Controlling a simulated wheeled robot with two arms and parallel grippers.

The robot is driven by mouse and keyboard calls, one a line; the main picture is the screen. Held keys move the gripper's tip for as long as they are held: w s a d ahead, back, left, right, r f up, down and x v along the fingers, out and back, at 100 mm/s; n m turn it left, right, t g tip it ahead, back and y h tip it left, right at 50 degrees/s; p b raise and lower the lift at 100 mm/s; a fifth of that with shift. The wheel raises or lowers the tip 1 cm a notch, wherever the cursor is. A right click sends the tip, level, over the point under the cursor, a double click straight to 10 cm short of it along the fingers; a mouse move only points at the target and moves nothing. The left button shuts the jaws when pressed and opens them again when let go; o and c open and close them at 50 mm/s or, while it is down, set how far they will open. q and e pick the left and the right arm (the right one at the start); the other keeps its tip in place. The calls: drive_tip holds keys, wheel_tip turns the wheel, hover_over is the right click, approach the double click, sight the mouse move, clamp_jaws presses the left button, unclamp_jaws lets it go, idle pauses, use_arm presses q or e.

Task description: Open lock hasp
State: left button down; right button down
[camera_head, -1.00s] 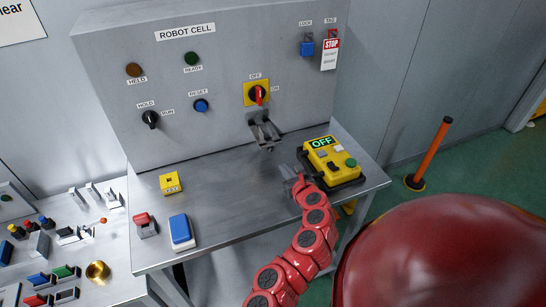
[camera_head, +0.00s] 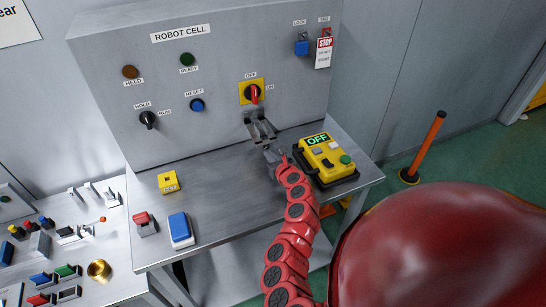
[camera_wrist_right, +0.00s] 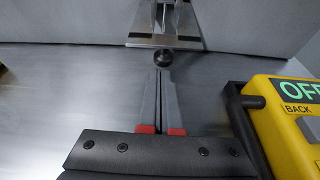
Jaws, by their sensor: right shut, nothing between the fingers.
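The metal lock hasp (camera_head: 262,130) juts from the front of the grey panel, just below the red rotary switch (camera_head: 254,93) on its yellow plate. In the right wrist view its metal bracket (camera_wrist_right: 165,28) is at the top middle, with a dark round knob (camera_wrist_right: 163,58) at its near end. My right gripper (camera_head: 270,151) is shut and empty, just below and in front of the hasp. In the wrist view its fingertips (camera_wrist_right: 163,76) point at the knob and lie very near it; I cannot tell whether they touch. My left gripper is not in view.
A yellow pendant reading OFF (camera_head: 324,157) lies close to the right of my gripper. A yellow block (camera_head: 168,182), a red-topped switch (camera_head: 144,222) and a blue-topped box (camera_head: 181,229) are at the left. The metal table's middle (camera_head: 224,185) is clear.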

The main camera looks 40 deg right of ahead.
drive_tip(key=shift+w+d+f, duration=0.1)
drive_tip(key=shift+w, duration=0.2)
drive_tip(key=r+p, duration=0.1)
drive_tip(key=s+r+p, duration=0.1)
drive_tip(key=r, duration=0.1)
drive_tip(key=shift+p, duration=0.35)
drive_tip(key=shift+s+r, duration=0.2)
drive_tip(key=shift+a+f, duration=0.2)
